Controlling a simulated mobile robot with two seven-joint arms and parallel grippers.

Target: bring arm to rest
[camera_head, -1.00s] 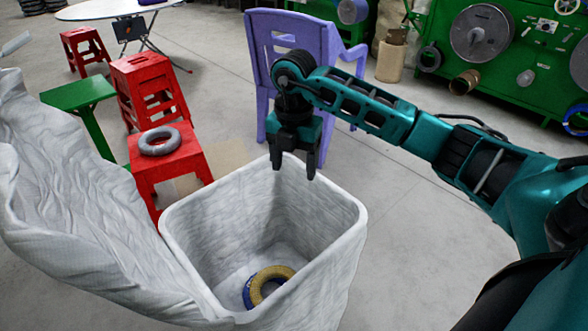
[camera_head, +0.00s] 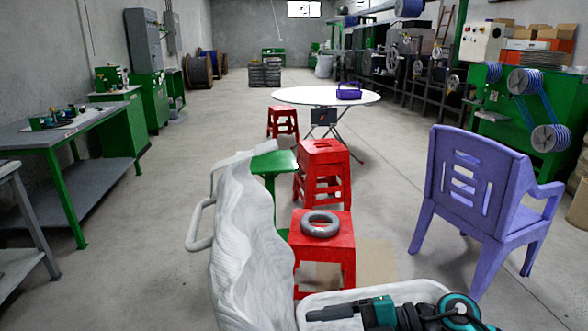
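My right gripper (camera_head: 330,312) is at the bottom edge, its dark fingers pointing left over the white bin (camera_head: 412,290). I see it side-on, so whether its fingers are apart does not show. Nothing visible hangs from it. Only the bin's back rim shows; its inside is below the frame, so the rings in it are hidden. A grey cable ring (camera_head: 320,224) lies flat on the front red stool (camera_head: 335,255), apart from my gripper. My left gripper is not in view.
A purple chair (camera_head: 480,200) is at right. Another red stool (camera_head: 322,160), a green table (camera_head: 272,162) and a round white table (camera_head: 300,96) stand behind. The left floor aisle is clear.

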